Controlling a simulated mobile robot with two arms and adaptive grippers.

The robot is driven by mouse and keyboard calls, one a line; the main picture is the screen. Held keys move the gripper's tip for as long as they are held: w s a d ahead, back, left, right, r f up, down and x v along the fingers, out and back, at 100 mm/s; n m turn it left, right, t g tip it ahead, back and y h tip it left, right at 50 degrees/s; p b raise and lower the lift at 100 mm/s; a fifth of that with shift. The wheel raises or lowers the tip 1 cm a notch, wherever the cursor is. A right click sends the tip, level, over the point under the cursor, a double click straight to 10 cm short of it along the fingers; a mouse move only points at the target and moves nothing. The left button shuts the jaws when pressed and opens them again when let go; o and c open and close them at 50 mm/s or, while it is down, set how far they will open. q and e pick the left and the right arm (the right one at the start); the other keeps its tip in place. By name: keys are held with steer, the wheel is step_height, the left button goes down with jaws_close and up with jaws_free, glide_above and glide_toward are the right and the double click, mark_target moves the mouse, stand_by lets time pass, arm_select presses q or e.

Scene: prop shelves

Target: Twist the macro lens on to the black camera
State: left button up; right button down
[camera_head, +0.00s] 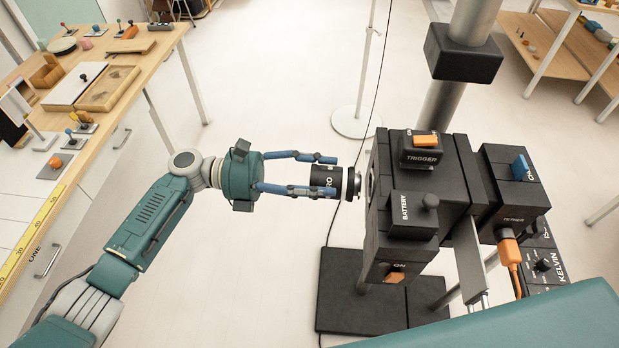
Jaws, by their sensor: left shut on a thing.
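My left gripper (322,174) comes in from the left with its blue fingers shut around a black cylindrical lens (331,179) with white lettering; only the end of the word, "RO", shows. The lens lies roughly level, its metal-ringed end pointing right. The black camera (377,213) stands just right of it, with a round metal mount (370,184) on its left face. A small gap shows between the lens end and the mount. The camera carries boxes marked TRIGGER (420,157) and BATTERY (404,207), with orange switches. My right gripper is not in view.
A grey post (444,105) with a black collar rises behind the camera. A black base plate (340,290) lies below. More black boxes and an orange cable (513,262) are at right. A wooden table (150,62) with props is at upper left. A thin stand (352,122) is behind.

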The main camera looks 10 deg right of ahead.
mark_target(338, 182)
arm_select(q)
steer(key=shift+s+d+r, duration=0.1)
steer(key=shift+d, duration=0.4)
steer(key=shift+d+n+p, duration=0.1)
steer(key=shift+n+p, duration=0.3)
steer(key=shift+p, duration=0.35)
stand_by(1.1)
steer(key=shift+s+d, duration=0.2)
steer(key=shift+d, duration=0.2)
stand_by(0.4)
stand_by(0.6)
steer(key=shift+s+d, duration=0.15)
steer(key=shift+d, duration=0.4)
stand_by(1.6)
steer(key=shift+m+b, duration=0.9)
steer(key=shift+m, duration=0.6)
